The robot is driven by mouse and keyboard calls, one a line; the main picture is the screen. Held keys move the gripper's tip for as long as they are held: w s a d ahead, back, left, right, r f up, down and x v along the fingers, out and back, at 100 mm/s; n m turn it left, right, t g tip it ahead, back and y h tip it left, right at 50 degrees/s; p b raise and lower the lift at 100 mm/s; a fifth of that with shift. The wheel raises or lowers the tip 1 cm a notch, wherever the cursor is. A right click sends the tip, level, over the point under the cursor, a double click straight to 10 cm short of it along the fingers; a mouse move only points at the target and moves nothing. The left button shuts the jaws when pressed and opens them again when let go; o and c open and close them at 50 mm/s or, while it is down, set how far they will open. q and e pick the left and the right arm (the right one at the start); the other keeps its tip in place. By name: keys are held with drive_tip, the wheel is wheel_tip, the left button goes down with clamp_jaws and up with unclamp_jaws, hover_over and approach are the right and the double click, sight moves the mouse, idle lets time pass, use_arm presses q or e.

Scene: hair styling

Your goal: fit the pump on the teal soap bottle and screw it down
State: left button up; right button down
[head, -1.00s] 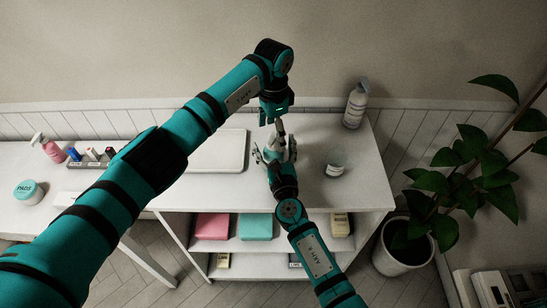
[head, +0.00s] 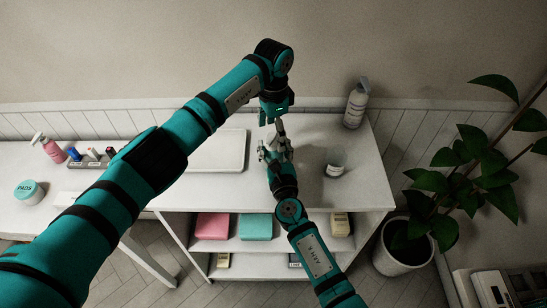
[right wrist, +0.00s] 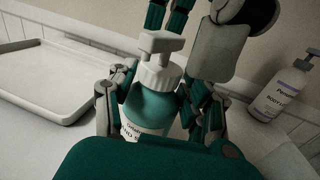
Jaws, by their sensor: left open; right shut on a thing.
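The teal soap bottle (right wrist: 150,108) stands upright on the white cabinet top in the right wrist view, its label partly cut off by my wrist. The white pump (right wrist: 159,74) sits on its neck, collar against the bottle's shoulder; how tight it is I cannot tell. My right gripper (right wrist: 152,112) is shut on the bottle's body, with fingers on both sides; it also shows in the head view (head: 275,150). My left gripper (head: 279,122) is open, pointing down just above the pump head. In the head view the bottle and pump are mostly hidden by the grippers.
A white tray (head: 220,150) lies left of the bottle. A plant (head: 470,170) is beyond the cabinet's right edge. The front right top is clear.

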sight(273, 152)
use_arm(q)
drive_tip(key=shift+s+a, duration=0.1)
drive_tip(key=shift+a, duration=0.25)
use_arm(e)
drive_tip(key=shift+f, duration=0.15)
drive_tip(key=shift+d, duration=0.1)
use_arm(q)
drive_tip(key=shift+d+f, duration=0.2)
drive_tip(key=shift+f, duration=3.8)
use_arm(e)
drive_tip(key=shift+s+f, duration=0.1)
drive_tip(key=shift+f, duration=0.05)
